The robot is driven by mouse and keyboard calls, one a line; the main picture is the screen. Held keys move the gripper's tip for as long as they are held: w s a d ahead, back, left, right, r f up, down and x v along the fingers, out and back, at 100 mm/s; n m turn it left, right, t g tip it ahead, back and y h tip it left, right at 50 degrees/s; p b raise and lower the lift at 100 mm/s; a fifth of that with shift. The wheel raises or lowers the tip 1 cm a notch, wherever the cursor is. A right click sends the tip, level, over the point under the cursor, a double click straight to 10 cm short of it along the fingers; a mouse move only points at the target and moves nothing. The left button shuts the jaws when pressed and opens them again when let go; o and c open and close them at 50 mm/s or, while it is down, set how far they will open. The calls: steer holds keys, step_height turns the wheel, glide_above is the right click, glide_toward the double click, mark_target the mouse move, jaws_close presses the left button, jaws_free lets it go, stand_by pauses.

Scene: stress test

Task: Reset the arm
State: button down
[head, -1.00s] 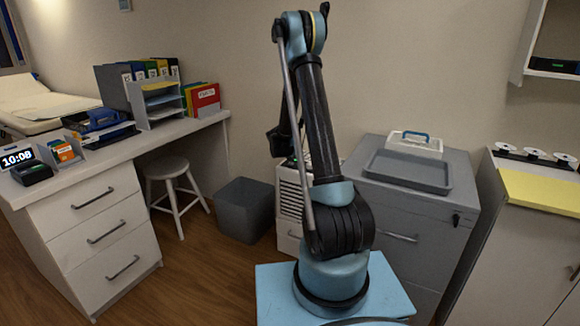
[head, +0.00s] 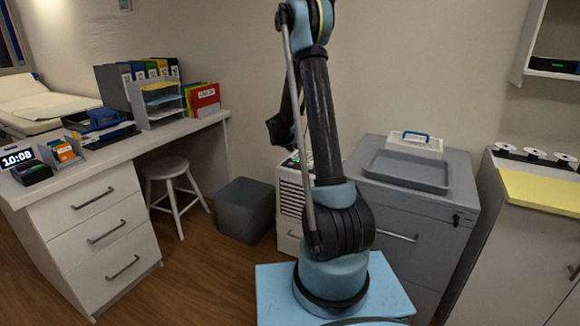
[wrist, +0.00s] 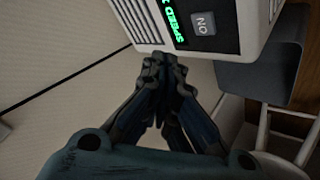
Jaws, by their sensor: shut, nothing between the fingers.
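My arm stands upright on its blue base in the head view, with its elbow at the top edge. My gripper (wrist: 163,65) shows in the wrist view with its dark fingers together and nothing between them. Past the fingertips is a white vented unit (wrist: 220,15) with a green lit display reading SPEED and an ON button. In the head view this unit (head: 291,198) stands behind my arm, partly hidden. A dark part of my arm's far end hangs just left of the upright link in the head view; the fingers cannot be made out there.
A grey bin (head: 244,210) and a white stool (head: 176,178) stand left of the unit. A desk (head: 100,165) with folders is further left. A grey cabinet (head: 420,215) bearing a tray (head: 408,172) is close on the right, with another cabinet (head: 525,235) beyond.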

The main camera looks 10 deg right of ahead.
steer(key=shift+r, duration=0.55)
steer(key=s+d+r+m+g, duration=0.1)
steer(key=s+r, duration=0.3)
steer(key=s, duration=0.5)
steer(key=s+d+r+m+g+y, duration=0.1)
steer(key=s+r, duration=0.3)
steer(key=s, duration=0.5)
steer(key=s+d+r+g, duration=0.1)
steer(key=s+r, duration=0.3)
steer(key=s, duration=0.5)
steer(key=s+a+f+m+g+y, duration=0.1)
steer(key=s+f, duration=0.2)
steer(key=s, duration=1.2)
steer(key=s+a+f+m+g+y, duration=0.1)
steer(key=s+f, duration=0.3)
steer(key=s, duration=1)
steer(key=shift+s+a+g+y, duration=0.2)
steer(key=shift+s+g+y, duration=0.2)
steer(key=shift+g, duration=0.2)
